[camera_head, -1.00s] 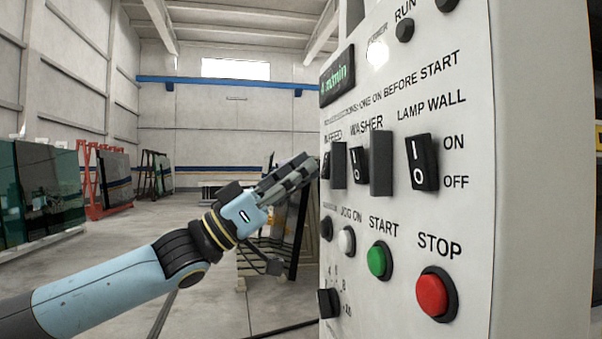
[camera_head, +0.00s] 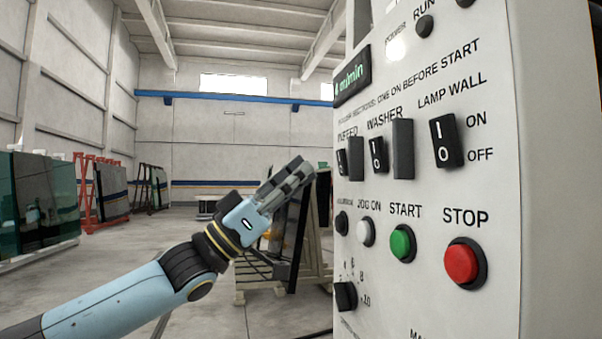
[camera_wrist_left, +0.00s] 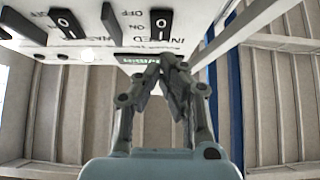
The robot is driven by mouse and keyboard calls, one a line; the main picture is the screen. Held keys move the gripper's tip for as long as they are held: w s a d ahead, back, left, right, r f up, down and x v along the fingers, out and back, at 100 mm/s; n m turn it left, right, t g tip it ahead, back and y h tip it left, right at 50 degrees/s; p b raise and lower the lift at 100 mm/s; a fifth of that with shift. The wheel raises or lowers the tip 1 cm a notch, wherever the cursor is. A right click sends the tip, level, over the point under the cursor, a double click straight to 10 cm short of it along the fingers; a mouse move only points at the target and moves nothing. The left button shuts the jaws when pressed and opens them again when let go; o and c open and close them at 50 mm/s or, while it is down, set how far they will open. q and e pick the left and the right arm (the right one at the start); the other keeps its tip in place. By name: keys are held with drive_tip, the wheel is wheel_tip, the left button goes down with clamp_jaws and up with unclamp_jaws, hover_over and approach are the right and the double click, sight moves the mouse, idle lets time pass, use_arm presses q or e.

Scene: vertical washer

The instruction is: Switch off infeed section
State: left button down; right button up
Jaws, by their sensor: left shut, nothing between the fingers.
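The white control panel (camera_head: 440,190) fills the right of the head view. The infeed switch (camera_head: 342,163) is a black rocker at the left end of the switch row, seen nearly edge-on; it also shows in the left wrist view (camera_wrist_left: 161,24). My left gripper (camera_head: 306,168) is shut and empty, a little left of the panel and apart from it in the head view. In the left wrist view its fingertips (camera_wrist_left: 168,62) are just below the infeed switch; whether they touch the panel cannot be told. My right gripper is not in view.
The washer switch (camera_head: 378,154) and lamp wall switch (camera_head: 445,141) sit to the right, with black dividers between. Below are a white jog button (camera_head: 366,232), green start button (camera_head: 402,243) and red stop button (camera_head: 464,263). Glass racks stand behind.

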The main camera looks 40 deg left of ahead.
use_arm(q)
drive_tip(key=s+a+f+b, duration=0.1)
drive_tip(key=s+a+f, duration=0.2)
drive_tip(key=f, duration=0.5)
drive_tip(key=shift+s+a, duration=0.4)
drive_tip(key=shift+s, duration=0.3)
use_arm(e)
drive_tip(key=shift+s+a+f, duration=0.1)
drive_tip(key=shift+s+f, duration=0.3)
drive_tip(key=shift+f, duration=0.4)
use_arm(q)
drive_tip(key=shift+f, duration=0.15)
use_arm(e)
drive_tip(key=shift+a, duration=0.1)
